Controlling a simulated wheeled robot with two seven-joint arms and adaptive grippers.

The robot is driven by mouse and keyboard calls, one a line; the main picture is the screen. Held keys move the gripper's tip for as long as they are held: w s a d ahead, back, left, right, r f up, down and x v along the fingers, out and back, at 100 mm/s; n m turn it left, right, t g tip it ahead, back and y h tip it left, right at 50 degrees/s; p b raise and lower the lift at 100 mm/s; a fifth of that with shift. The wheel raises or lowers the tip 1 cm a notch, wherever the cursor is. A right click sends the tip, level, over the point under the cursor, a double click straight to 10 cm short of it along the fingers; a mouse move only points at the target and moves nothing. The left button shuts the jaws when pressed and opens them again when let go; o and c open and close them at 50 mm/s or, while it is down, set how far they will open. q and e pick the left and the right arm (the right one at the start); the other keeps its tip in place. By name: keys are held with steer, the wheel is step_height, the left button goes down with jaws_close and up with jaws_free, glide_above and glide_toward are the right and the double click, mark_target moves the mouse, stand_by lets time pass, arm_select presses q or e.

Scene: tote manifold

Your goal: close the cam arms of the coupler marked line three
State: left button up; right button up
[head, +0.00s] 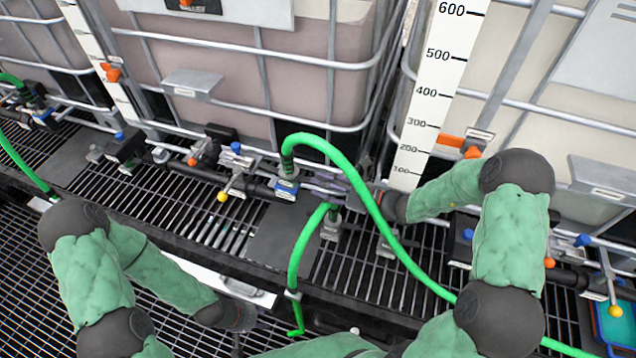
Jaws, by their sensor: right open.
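A coupler with a blue label (287,190) sits on the pipe manifold at the middle, with a green hose (345,155) rising from its top. The label is too small to read, so I cannot tell whether it says line three. Grey parts beside it may be its cam arms, but their position is unclear. My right gripper (352,187) reaches in from the right, open, just right of this coupler; its fingers are partly behind the hose. My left gripper (240,320) is low at the left, over the grating and away from the coupler; its fingers are not clear.
A second grey coupler (331,222) with a hanging green hose (300,255) stands close below. A yellow-knobbed valve handle (223,196) is to the left. Caged totes (240,85) block the back; a white level scale (432,95) stands between them. Open grating (180,220) lies left.

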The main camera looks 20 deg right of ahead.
steer(key=shift+w+a, duration=0.45)
steer(key=shift+a, duration=0.15)
jaws_close()
steer(key=shift+r+p, duration=0.15)
steer(key=shift+p, duration=0.2)
steer(key=shift+h+p, duration=0.3)
steer(key=shift+r+g+h+p, duration=0.3)
steer(key=shift+g+h+p, duration=0.15)
steer(key=shift+p, duration=0.6)
steer(key=shift+f, duration=0.1)
